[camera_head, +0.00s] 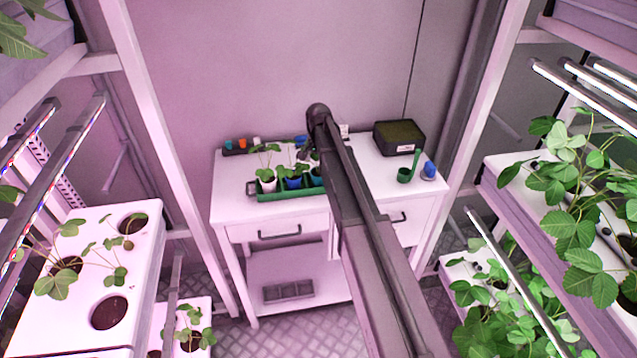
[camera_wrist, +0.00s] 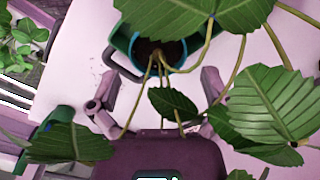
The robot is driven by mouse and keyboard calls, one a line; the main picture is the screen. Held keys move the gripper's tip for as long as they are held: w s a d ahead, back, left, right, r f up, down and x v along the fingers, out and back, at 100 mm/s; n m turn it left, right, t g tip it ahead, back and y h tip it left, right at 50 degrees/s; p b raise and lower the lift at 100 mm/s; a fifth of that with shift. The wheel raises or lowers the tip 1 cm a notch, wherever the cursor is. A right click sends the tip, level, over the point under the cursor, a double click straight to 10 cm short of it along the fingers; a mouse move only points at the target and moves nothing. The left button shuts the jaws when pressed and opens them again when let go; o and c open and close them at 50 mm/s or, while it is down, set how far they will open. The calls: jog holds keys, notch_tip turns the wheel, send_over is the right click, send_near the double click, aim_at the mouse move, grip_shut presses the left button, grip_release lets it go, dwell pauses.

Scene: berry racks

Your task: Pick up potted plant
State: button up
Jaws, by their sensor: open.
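A potted plant in a blue-rimmed pot (camera_wrist: 181,58) with dark soil shows at the top of the wrist view. It stands in a green tray (camera_wrist: 122,38) by a dark handle. My gripper (camera_wrist: 158,98) is open, with its fingers apart below the pot. Stems and broad leaves (camera_wrist: 175,104) hang between and over the fingers, partly hiding the right one. In the head view the green tray (camera_head: 290,195) holds a white pot (camera_head: 268,186) and a blue pot (camera_head: 293,183) with plants. My arm hides the tray's right end and most of my gripper.
The tray stands on a white table (camera_head: 237,208) with drawers. A dark soil box (camera_head: 399,138), a green cup (camera_head: 404,175) and a blue object (camera_head: 429,170) are at its right. Plant racks (camera_head: 128,262) flank both sides.

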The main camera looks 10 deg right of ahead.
aim_at(319, 176)
jog(key=shift+f, duration=0.3)
notch_tip(319, 176, down, 5)
jog(key=b, duration=0.5)
jog(key=shift+s, duration=0.15)
dwell(0.8)
jog(key=shift+r, duration=0.1)
jog(key=c, duration=1)
